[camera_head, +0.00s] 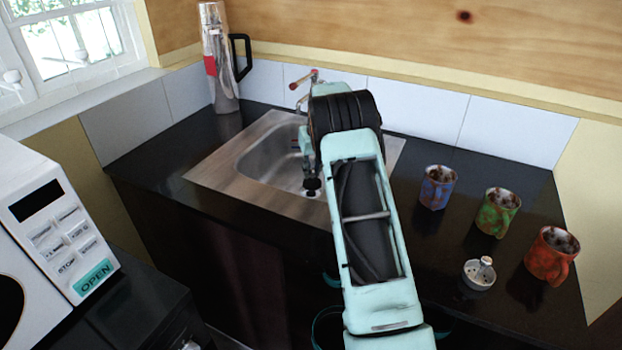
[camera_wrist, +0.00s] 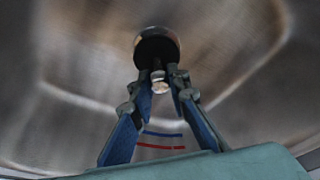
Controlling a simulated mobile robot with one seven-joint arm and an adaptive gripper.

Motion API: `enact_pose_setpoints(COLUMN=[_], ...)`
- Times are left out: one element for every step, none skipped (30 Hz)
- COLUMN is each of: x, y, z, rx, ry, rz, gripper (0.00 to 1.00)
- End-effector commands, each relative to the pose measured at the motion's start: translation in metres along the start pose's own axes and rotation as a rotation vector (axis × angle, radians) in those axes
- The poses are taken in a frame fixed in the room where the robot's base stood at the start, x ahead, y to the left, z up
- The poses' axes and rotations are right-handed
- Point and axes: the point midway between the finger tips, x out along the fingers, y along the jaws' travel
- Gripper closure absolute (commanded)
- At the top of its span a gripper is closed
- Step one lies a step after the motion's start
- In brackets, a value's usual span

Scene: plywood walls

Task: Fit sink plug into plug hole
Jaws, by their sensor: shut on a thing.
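My gripper (camera_head: 311,177) reaches down over the steel sink basin (camera_head: 262,163). It is shut on a dark round sink plug (camera_head: 312,187), held low over the front right part of the basin. In the wrist view, the fingertips (camera_wrist: 163,76) close on the plug's small knob, and the plug's dark disc (camera_wrist: 157,45) shows just past them. The brushed basin floor (camera_wrist: 80,60) lies behind it. I cannot make out the plug hole clearly; the plug and gripper may hide it. I cannot tell whether the plug touches the basin.
A tap (camera_head: 303,86) stands behind the sink, close to my arm. A tall steel flask (camera_head: 219,60) stands at the back left. Blue (camera_head: 437,188), green (camera_head: 497,212) and red (camera_head: 551,256) mugs and a pale knobbed disc (camera_head: 479,274) are on the right counter. A microwave (camera_head: 50,235) is at left.

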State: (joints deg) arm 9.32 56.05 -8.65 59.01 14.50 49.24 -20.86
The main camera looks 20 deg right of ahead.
Motion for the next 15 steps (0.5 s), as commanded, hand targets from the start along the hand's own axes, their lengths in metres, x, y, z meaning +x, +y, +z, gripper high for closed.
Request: enact_pose_setpoints(x=[0.004, 0.006, 0.009, 0.01, 0.01, 0.011, 0.013, 0.014, 0.017, 0.02, 0.023, 0.03, 0.035, 0.04, 0.044], y=[0.0, 0.001, 0.001, 0.001, 0.001, 0.001, 0.001, 0.001, 0.001, 0.001, 0.001, 0.001, 0.0, 0.001, 0.001], z=[-0.003, -0.004, -0.004, -0.005, -0.006, -0.006, -0.007, -0.007, -0.007, -0.008, -0.008, -0.005, -0.003, -0.002, -0.001], rx=[0.0, 0.0, 0.0, 0.0, 0.0, 0.0, 0.0, 0.0, 0.0, 0.0, 0.0, 0.001, 0.001, 0.001, 0.001], ry=[0.001, 0.001, 0.001, 0.001, 0.002, 0.002, 0.002, 0.002, 0.001, 0.001, 0.0, -0.002, -0.003, -0.002, 0.0], rz=[0.0, 0.0, 0.0, 0.0, 0.0, 0.0, 0.0, 0.0, 0.0, 0.0, -0.001, -0.001, -0.001, -0.001, 0.0], gripper=[1.0, 1.0, 1.0, 1.0, 1.0, 1.0, 1.0, 1.0, 1.0, 1.0, 1.0, 1.0, 1.0, 1.0, 1.0])
